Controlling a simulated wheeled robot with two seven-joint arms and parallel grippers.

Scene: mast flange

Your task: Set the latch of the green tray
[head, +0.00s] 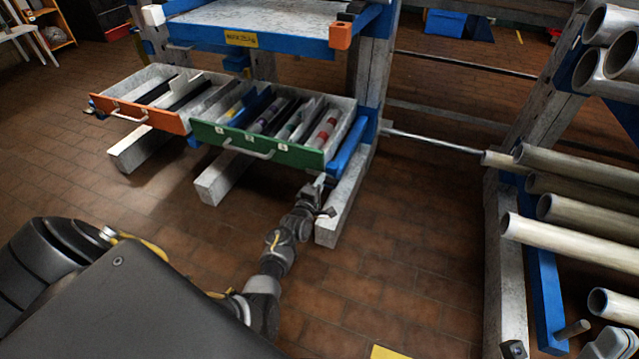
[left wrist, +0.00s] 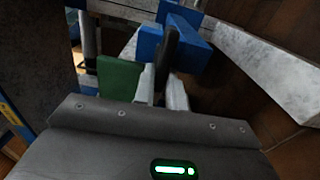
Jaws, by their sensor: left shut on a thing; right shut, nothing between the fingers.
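The green tray (head: 262,147) is a pulled-out drawer with a green front and grey handle, holding rods and tubes in several lanes. Its green edge also shows in the left wrist view (left wrist: 118,78). My left gripper (head: 320,184) is at the tray's right front corner, beside the blue rail. In the left wrist view, its pale fingers (left wrist: 162,88) are shut on a dark upright lever (left wrist: 169,50), which looks like the latch, in front of a blue block (left wrist: 190,38). In the head view the latch is too small and covered to read.
An orange-fronted tray (head: 140,113) stands open left of the green one, under a blue-edged shelf (head: 255,38). Grey beams (head: 345,205) jut out below. A rack of pipes (head: 570,235) stands at the right. The brick floor (head: 410,230) between is clear.

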